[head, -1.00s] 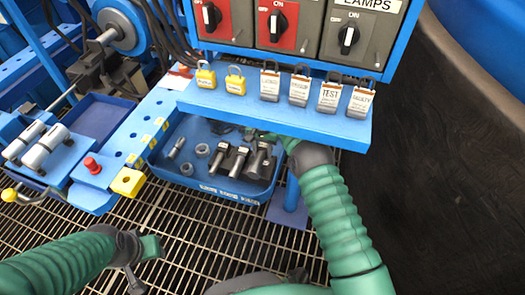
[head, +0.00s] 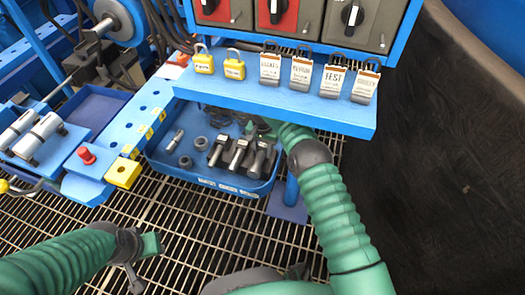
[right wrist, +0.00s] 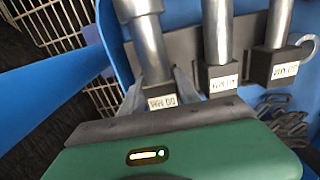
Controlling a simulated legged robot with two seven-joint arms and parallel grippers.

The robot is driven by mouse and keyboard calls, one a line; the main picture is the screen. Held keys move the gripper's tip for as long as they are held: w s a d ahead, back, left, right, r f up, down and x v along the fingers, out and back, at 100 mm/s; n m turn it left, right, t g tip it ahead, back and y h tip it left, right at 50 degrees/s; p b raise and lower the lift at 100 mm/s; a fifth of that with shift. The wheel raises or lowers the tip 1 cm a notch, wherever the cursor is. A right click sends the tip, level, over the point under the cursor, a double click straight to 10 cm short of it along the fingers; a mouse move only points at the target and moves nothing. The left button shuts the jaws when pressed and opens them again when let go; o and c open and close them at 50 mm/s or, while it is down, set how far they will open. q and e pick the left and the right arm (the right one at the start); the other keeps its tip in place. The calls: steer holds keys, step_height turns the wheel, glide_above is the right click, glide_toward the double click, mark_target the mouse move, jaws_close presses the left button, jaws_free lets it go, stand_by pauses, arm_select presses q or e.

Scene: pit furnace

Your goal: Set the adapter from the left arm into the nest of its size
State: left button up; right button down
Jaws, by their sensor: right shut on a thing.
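Several adapters with dark square blocks and metal barrels lie in the blue tray (head: 205,178) under the shelf; one is a left adapter (head: 218,150), one a middle adapter (head: 238,153). My right gripper (right wrist: 160,92) is shut on the dark labelled block of the right adapter (right wrist: 152,50), which also shows in the head view (head: 260,160). The right gripper is mostly hidden by the shelf in the head view. My left gripper (head: 142,262) hangs over the floor grating, left of the tray; its fingers are unclear. I cannot tell which hole is the nest.
A blue shelf (head: 300,108) with yellow and grey padlocks overhangs the tray. Grey rings (head: 186,162) and a small metal cylinder (head: 175,140) lie in the tray. A blue rail with holes (head: 150,110) runs at left, beside a red button (head: 86,154). A dark curved wall (head: 450,150) stands right.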

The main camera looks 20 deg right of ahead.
steer(key=shift+r+p, duration=0.1)
steer(key=shift+p, duration=0.35)
stand_by(0.6)
stand_by(0.4)
steer(key=shift+f+b, duration=0.35)
steer(key=shift+f, duration=0.2)
steer(key=shift+f, duration=0.1)
